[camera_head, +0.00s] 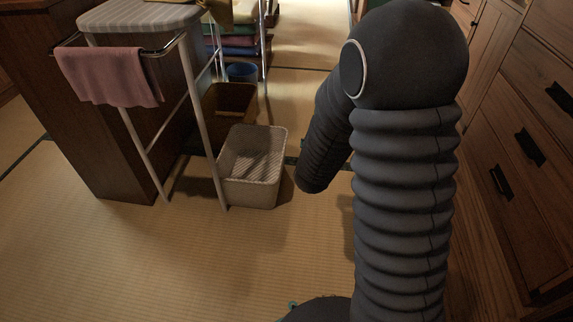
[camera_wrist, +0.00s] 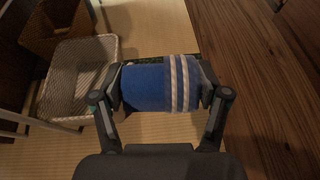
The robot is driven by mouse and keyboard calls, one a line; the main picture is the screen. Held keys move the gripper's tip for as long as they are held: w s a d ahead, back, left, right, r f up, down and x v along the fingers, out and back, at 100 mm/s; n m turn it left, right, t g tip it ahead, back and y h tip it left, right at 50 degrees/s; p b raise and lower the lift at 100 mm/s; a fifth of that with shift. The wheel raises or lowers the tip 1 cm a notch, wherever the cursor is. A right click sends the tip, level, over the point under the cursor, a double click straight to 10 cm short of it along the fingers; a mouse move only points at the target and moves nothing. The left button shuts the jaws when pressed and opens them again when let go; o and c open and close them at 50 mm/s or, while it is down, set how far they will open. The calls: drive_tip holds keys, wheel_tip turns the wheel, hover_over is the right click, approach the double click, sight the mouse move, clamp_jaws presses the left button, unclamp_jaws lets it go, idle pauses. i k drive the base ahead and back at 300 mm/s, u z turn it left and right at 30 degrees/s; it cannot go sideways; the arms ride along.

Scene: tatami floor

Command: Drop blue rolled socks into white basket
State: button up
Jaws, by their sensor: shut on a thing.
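The blue rolled socks (camera_wrist: 146,86), with pale stripes at the right end, are between the two fingers of my gripper (camera_wrist: 162,88) in the wrist view. My gripper is shut on them and holds them above the tatami floor. The white basket (camera_head: 249,196) stands on the floor left of my arm in the head view, and its inside looks empty. In the wrist view the basket (camera_wrist: 55,117) is to the left of the socks and apart from them. The gripper and socks are hidden behind my arm in the head view.
A brown basket (camera_head: 228,103) stands behind the white one. A white-legged rack with a pink towel (camera_head: 113,76) is close on its left. Wooden drawers (camera_head: 525,150) line the right side. The tatami floor (camera_head: 200,265) in front is clear.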

sight(260, 173)
drive_tip(key=z, duration=1.35)
drive_tip(key=i, duration=1.75)
drive_tip(key=u, duration=3.8)
drive_tip(key=i, duration=0.5)
drive_tip(key=z, duration=0.05)
